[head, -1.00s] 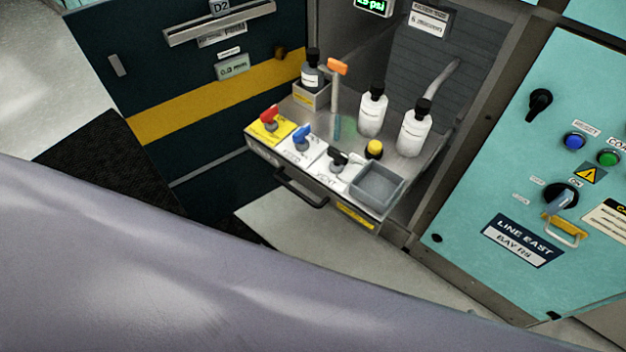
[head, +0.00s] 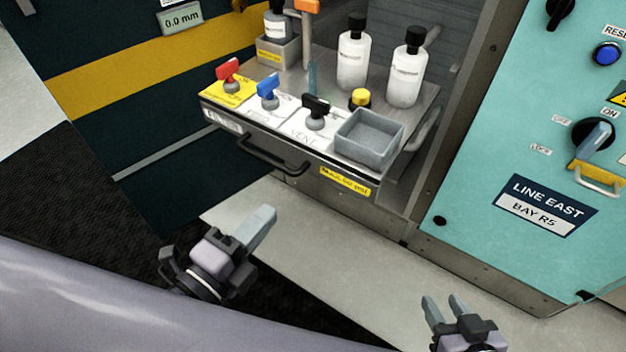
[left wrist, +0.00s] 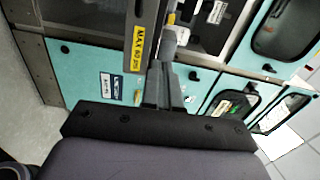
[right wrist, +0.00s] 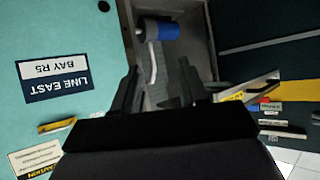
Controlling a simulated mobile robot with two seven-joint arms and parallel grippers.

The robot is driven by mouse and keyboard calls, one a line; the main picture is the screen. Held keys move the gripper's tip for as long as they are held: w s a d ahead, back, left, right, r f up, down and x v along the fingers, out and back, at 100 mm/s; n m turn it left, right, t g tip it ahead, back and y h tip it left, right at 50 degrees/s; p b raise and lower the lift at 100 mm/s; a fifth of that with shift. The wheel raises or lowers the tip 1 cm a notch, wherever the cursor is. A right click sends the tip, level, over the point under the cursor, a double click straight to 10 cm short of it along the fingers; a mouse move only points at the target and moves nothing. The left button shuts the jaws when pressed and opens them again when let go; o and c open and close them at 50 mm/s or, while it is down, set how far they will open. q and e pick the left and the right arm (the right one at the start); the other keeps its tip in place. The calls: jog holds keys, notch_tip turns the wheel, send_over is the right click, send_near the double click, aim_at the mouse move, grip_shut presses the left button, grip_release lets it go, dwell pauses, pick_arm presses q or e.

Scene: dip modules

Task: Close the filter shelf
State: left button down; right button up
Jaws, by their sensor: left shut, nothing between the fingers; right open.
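The filter shelf (head: 290,135) is a grey metal shelf pulled out of its cabinet bay, with a black bar handle (head: 262,158) on its front. It carries a red, a blue and a black valve knob, white bottles (head: 353,58) and a grey tray (head: 368,137). My left gripper (head: 262,226) is shut and empty, below and in front of the shelf, apart from the handle. My right gripper (head: 443,303) is open and empty at the lower right, below the teal panel. Its fingers also show in the right wrist view (right wrist: 158,92).
A teal panel (head: 470,200) with knobs, buttons and a yellow-based handle (head: 598,180) stands right of the shelf. A dark cabinet front with a yellow stripe (head: 130,70) stands to the left. The floor (head: 330,235) below the shelf is clear.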

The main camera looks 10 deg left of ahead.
pick_arm(q)
jog(key=b, duration=0.2)
send_near(323, 154)
jog(key=x, duration=0.5)
jog(key=shift+w+d, duration=0.25)
jog(key=shift+w, duration=0.4)
jog(key=shift+w+d, duration=0.1)
jog(key=shift+w, duration=0.1)
pick_arm(e)
jog(key=shift+w+a+r+t+y, duration=0.15)
jog(key=shift+w+a+r, duration=0.1)
jog(key=shift+a, duration=0.15)
jog(key=shift+w+a+r+t+y, duration=0.15)
jog(key=shift+w+a, duration=0.05)
jog(key=shift+a, duration=0.2)
